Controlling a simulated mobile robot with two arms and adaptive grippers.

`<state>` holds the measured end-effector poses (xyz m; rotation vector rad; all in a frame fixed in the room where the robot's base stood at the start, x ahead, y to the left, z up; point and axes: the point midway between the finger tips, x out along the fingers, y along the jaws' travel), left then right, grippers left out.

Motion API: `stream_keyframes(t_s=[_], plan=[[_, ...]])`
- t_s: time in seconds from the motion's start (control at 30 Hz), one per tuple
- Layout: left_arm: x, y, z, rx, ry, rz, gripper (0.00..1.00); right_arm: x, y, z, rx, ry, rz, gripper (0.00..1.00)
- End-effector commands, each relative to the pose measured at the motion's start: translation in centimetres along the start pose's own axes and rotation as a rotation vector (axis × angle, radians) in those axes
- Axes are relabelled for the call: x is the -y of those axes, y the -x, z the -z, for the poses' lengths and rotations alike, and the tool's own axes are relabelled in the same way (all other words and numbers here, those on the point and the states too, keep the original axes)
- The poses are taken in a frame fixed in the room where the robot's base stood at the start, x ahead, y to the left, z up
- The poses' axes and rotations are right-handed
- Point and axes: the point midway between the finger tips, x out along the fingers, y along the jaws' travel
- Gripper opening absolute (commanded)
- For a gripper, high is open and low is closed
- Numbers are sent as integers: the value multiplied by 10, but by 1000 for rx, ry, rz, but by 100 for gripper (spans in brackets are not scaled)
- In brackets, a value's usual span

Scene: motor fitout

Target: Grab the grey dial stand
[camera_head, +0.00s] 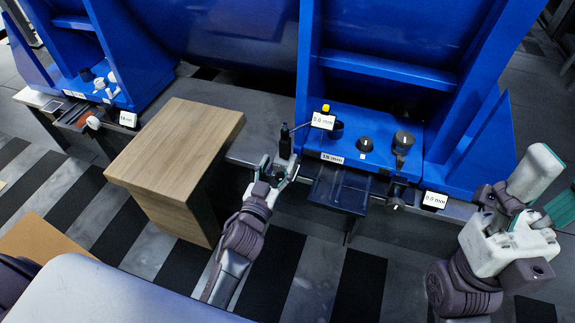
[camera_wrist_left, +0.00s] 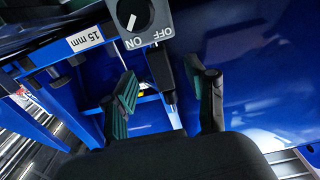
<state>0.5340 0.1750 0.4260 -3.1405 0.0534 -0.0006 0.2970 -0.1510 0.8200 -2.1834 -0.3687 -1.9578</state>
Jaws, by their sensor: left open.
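The grey dial stand (camera_head: 286,142) stands upright at the front edge of the blue machine in the head view, with a thin arm reaching right to a small readout marked 0.0 mm (camera_head: 323,121). In the left wrist view a grey base with an ON/OFF knob (camera_wrist_left: 146,22) appears at the top, with a dark post (camera_wrist_left: 163,75) below it. My left gripper (camera_head: 278,171) is open around or just in front of the stand's lower part; contact is unclear. Its spread fingers show in the wrist view (camera_wrist_left: 165,100). My right gripper (camera_head: 535,218) is far right, its jaw opening unclear.
A wooden block (camera_head: 178,140) stands left of my left gripper. A dark tray (camera_head: 340,187) sits to its right, below a 15 mm label (camera_head: 332,158). Black knobs (camera_head: 365,144) and a second 0.0 mm readout (camera_head: 434,200) are further right. Tall blue panels rise behind.

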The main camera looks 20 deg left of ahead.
Motion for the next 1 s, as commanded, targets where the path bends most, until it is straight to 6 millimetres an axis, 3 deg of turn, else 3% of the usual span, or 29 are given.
stream_keyframes(t_s=[0.23, 0.5, 0.8, 1.0], plan=[[0, -20, 1, -1, -1, -1, 56, 0, 0, -1, -9, 1, 4, 56], [-2, -58, 4, -1, -1, -1, 56, 0, 0, -4, -20, 4, 11, 56], [-2, -62, 5, 1, 0, 0, 56, 1, -9, -1, -43, 6, 18, 56], [-2, -62, 5, 1, 0, 0, 25, 1, -8, -1, -42, 6, 17, 56]])
